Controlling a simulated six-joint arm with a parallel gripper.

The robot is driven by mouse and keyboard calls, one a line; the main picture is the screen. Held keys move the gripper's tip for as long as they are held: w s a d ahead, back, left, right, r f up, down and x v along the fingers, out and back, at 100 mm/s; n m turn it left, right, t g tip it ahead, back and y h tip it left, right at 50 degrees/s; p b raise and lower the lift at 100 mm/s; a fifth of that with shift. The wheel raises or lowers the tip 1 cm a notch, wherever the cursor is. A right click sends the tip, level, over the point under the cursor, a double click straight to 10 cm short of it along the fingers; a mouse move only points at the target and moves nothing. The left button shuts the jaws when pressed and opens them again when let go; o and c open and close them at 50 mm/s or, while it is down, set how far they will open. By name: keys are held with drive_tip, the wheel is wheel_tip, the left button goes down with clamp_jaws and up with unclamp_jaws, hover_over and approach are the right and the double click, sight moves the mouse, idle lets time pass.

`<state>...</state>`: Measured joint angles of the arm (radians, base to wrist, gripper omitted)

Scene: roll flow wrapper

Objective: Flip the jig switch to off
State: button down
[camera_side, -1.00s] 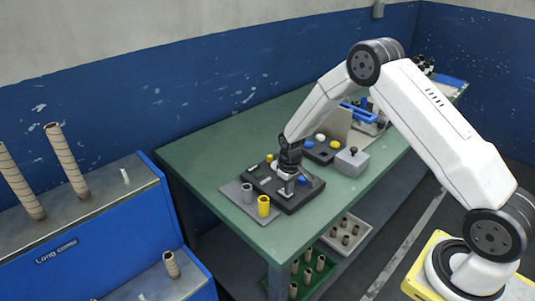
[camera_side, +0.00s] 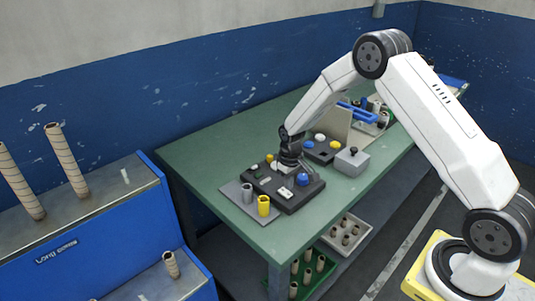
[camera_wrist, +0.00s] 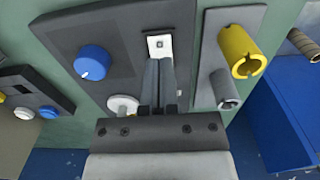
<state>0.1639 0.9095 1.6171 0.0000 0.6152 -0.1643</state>
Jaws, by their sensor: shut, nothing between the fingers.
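The jig switch (camera_wrist: 160,46) is a small dark part on a white plate, set in a dark control box (camera_wrist: 113,25). In the side view the white plate (camera_side: 285,193) shows near the front edge of the box. I cannot tell which way the switch is set. My gripper (camera_wrist: 160,61) is shut and empty, its fingertips lined up just below the white plate in the wrist view. I cannot tell whether they touch it. In the side view my gripper (camera_side: 306,169) is low over the box, behind the plate.
A blue knob (camera_wrist: 92,62) and a white knob (camera_wrist: 123,105) sit on the same box. A grey plate beside it bears a yellow cup (camera_side: 263,206) and a grey cup (camera_side: 247,193). A grey box with a black knob (camera_side: 352,161) stands to the right. The green table (camera_side: 205,155) is clear at left.

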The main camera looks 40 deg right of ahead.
sight(289, 196)
drive_tip(key=shift+r, duration=2.15)
drive_tip(key=s+a+r+t, duration=0.1)
drive_tip(key=s+a+r, duration=0.1)
drive_tip(key=s, duration=0.4)
drive_tip(key=s+a+r, duration=0.3)
drive_tip(key=s+r, duration=0.1)
drive_tip(key=s, duration=0.3)
drive_tip(key=s+a+r+t, duration=0.1)
drive_tip(key=s+a+r, duration=0.2)
drive_tip(key=s, duration=0.4)
drive_tip(key=shift+r+t, duration=0.3)
drive_tip(key=shift+r, duration=0.15)
